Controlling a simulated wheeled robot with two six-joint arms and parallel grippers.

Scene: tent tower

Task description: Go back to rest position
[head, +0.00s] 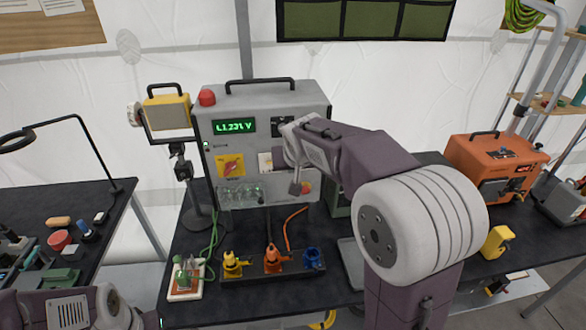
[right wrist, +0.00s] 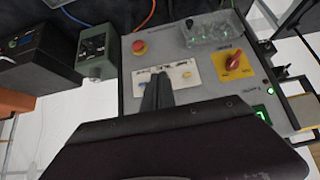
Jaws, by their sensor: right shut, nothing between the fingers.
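I cannot tell whether the fingertips touch the plate. My right arm hides the right side of the box in the head view. My left arm (head: 72,310) shows only in part at the bottom left corner; its fingers are out of the picture.
The box has a yellow rotary switch (head: 231,165) and a lit green display (head: 234,127). Coloured plugs (head: 273,260) stand in a rack before it. An orange unit (head: 490,165) is at right, a lamp (head: 90,150) at left. Dark table (head: 200,315) is bare in front.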

